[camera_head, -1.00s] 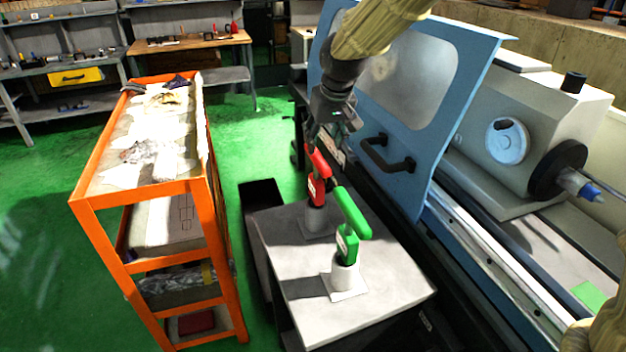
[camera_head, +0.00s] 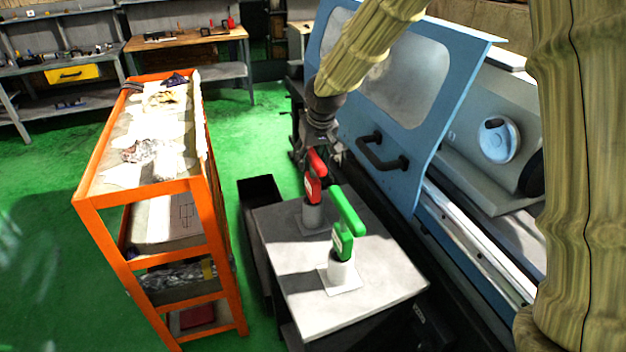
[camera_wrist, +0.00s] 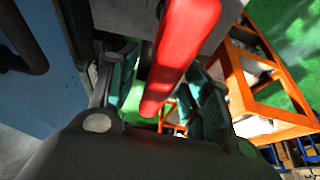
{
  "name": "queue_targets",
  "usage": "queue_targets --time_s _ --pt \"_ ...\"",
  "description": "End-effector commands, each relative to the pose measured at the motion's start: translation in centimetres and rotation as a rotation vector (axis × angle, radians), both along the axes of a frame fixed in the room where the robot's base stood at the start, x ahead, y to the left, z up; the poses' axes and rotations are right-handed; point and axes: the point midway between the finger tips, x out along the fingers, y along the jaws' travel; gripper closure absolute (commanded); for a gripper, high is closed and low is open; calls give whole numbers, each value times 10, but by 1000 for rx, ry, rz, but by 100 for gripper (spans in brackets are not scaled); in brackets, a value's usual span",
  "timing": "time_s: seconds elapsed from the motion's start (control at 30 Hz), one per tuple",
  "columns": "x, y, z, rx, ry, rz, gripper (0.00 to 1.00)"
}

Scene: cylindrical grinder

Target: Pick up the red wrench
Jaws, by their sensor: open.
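In the wrist view the red wrench (camera_wrist: 177,55) runs down the middle, between the two spread fingers of my open gripper (camera_wrist: 160,95). I cannot tell whether either finger touches it. The fingertips are partly hidden behind the wrench in the head view.
A green wrench (camera_head: 347,220) stands in a nearer holder (camera_head: 342,270) on the same stand (camera_head: 385,290). The blue machine door (camera_head: 440,120) with its black handle (camera_head: 382,155) is close on the right. An orange shelf cart (camera_head: 88,205) stands on the left.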

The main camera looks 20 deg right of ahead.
Motion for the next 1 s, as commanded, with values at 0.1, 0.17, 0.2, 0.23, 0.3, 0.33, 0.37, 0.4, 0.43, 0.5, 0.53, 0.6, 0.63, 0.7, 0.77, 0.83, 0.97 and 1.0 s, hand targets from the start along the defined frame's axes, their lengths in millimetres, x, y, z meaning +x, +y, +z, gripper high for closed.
queue_targets --time_s 0.1,0.17,0.2,0.23,0.3,0.33,0.37,0.4,0.43,0.5,0.53,0.6,0.63,0.7,0.77,0.83,0.97,1.0 --pt "1 0 0 0 -2 0 51" --pt "1 0 0 0 -2 0 51" --pt "1 0 0 0 -2 0 51" --pt "1 0 0 0 -2 0 51" --pt "1 0 -1 0 -2 0 55" --pt "1 0 -1 0 -2 0 60" --pt "1 0 -1 0 -2 0 65" --pt "1 0 -1 0 -2 0 73" --pt "1 0 -1 0 -2 0 78" --pt "1 0 0 0 -2 0 91" --pt "1 0 0 0 -2 0 96" --pt "1 0 0 0 -2 0 100" --pt "1 0 0 0 -2 0 100" --pt "1 0 1 0 -4 0 100" --pt "1 0 1 0 -4 0 100" --pt "1 0 1 0 -4 0 100" --pt "1 0 5 0 -4 0 100" --pt "2 0 7 1 -4 -1 100"
